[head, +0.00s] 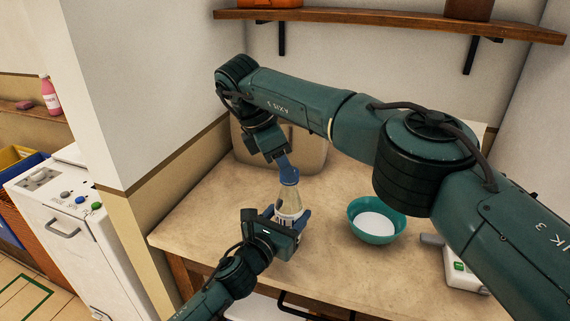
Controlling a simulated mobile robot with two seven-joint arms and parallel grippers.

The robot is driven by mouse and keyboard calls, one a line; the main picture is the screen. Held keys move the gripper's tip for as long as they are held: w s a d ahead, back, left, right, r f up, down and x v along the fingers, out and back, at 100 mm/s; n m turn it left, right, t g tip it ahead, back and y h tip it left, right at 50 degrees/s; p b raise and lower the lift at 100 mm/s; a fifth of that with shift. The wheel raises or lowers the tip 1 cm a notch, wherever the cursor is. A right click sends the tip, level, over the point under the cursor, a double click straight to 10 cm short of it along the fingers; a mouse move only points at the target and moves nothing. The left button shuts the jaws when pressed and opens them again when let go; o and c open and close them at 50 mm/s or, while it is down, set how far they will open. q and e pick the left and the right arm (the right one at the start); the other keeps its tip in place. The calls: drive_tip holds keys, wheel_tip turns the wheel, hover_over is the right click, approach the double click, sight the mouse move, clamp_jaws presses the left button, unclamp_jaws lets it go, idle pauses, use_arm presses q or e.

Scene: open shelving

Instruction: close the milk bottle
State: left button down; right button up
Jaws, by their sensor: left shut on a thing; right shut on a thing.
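The milk bottle (289,200) is clear with a pale label and stands about upright over the wooden counter, slightly tilted if at all. My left gripper (290,216) comes from the front and is shut around the bottle's lower body, hiding its base. My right gripper (285,165) reaches down from above and is shut on the blue cap (290,178) at the bottle's mouth. The blue fingers and the cap blend together, so I cannot tell whether the cap is seated on the neck.
A teal bowl (366,204) with white contents stands right of the bottle on the counter (205,220). A white device (462,272) lies farther right, partly behind my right arm. A pale panel (312,150) leans at the back. A wooden shelf (400,22) hangs above. The counter's left part is clear.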

drive_tip(key=o, duration=0.9)
drive_tip(key=shift+o, duration=0.2)
drive_tip(key=shift+r, duration=0.1)
drive_tip(key=shift+r, duration=2.2)
drive_tip(key=shift+c, duration=0.3)
